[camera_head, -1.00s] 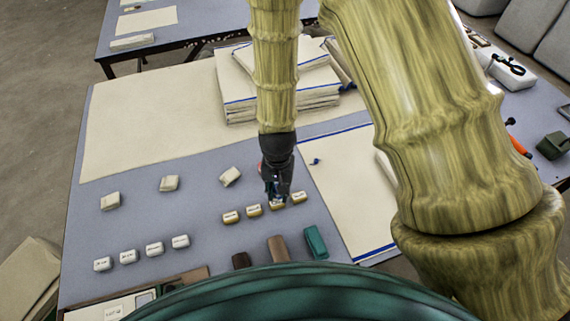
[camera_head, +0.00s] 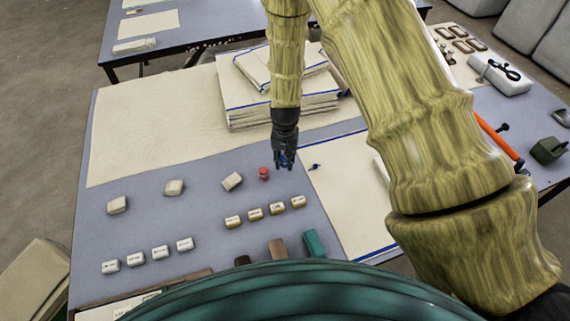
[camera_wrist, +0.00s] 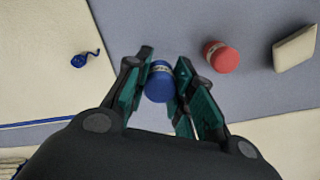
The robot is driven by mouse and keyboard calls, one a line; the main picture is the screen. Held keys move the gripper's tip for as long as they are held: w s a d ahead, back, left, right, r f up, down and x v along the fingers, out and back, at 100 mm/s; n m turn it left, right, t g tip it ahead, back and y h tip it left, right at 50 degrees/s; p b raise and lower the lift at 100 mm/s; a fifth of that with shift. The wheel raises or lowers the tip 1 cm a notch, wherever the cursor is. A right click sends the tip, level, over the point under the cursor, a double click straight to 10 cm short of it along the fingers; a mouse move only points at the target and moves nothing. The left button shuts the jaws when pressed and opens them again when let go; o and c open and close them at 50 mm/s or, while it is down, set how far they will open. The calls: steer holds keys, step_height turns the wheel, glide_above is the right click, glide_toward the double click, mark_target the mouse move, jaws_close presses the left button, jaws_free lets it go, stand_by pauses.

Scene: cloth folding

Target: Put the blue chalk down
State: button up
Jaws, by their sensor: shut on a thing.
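The blue chalk (camera_wrist: 160,84) is a short blue cylinder with a pale band, seen between my fingertips in the wrist view. My gripper (camera_wrist: 162,90) is shut on it; the gripper also shows in the head view (camera_head: 284,160), over the blue-grey table near the cream cloth's left edge. The chalk is mostly hidden by the fingers in the head view. Whether it touches the table I cannot tell.
A red chalk (camera_wrist: 222,57) stands beside my gripper, also seen in the head view (camera_head: 264,173). A small blue piece with a string (camera_wrist: 84,58) lies on the cream cloth (camera_head: 340,190). Several tan-labelled blocks (camera_head: 255,214) sit nearer. Stacked cloths (camera_head: 280,110) lie behind.

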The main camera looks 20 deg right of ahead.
mark_target(285, 165)
steer(key=shift+f+p, duration=0.7)
steer(key=shift+f, duration=0.95)
steer(key=shift+f, duration=0.1)
steer(key=o, duration=0.9)
steer(key=shift+r+b, duration=1.8)
steer(key=shift+r, duration=4.3)
steer(key=shift+r, duration=0.1)
